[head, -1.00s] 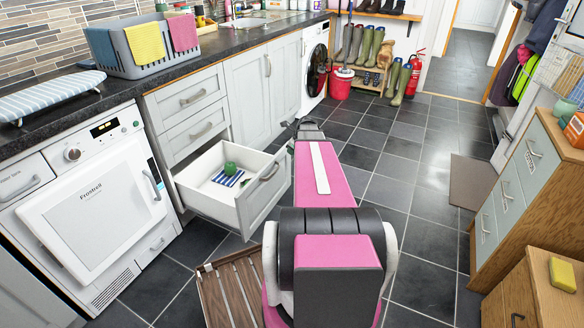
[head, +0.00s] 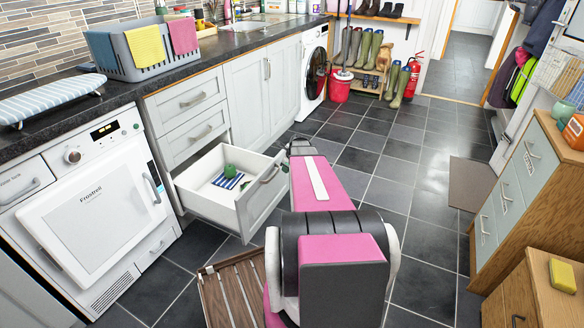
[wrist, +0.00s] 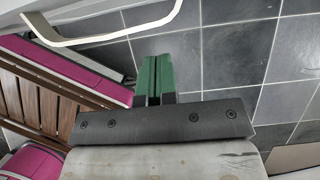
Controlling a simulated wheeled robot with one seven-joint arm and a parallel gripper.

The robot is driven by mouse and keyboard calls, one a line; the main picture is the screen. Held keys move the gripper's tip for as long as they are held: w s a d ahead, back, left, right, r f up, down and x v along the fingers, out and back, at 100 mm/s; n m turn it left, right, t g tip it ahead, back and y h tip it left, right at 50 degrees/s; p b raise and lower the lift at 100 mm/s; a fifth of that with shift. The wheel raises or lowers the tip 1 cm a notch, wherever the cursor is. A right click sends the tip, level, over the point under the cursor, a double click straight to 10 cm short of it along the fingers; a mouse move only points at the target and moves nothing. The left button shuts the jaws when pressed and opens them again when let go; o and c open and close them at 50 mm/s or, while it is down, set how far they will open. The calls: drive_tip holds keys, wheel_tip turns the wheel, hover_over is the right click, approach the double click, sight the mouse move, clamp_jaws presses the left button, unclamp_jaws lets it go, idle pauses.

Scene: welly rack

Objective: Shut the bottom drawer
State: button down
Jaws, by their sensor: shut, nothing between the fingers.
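The bottom drawer (head: 222,208) of the grey unit stands pulled out, with its front panel (head: 262,203) and bar handle (head: 270,174) facing right. In it lie a green object (head: 229,170) and a blue-and-white striped cloth (head: 228,181). In the head view my arm's end is just right of the drawer front; the fingers cannot be made out there. In the wrist view my gripper (wrist: 155,76) has its green fingers together and empty, over floor tiles. A pale curved bar (wrist: 110,37), apparently the drawer handle, crosses above the fingertips, apart from them.
A brown slatted wooden board (head: 232,289) lies on the floor below the drawer, beside my base. A white Frostell appliance (head: 95,215) stands left of the drawer. A wooden chest (head: 530,180) stands at right. The tiled floor (head: 425,200) between is largely clear.

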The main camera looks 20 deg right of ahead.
drive_tip(key=shift+w+a, duration=0.55)
drive_tip(key=shift+w, duration=0.2)
drive_tip(key=w+a, duration=1)
drive_tip(key=w, duration=0.2)
drive_tip(key=w+a, duration=1)
drive_tip(key=w, duration=0.3)
drive_tip(key=shift+w, duration=0.25)
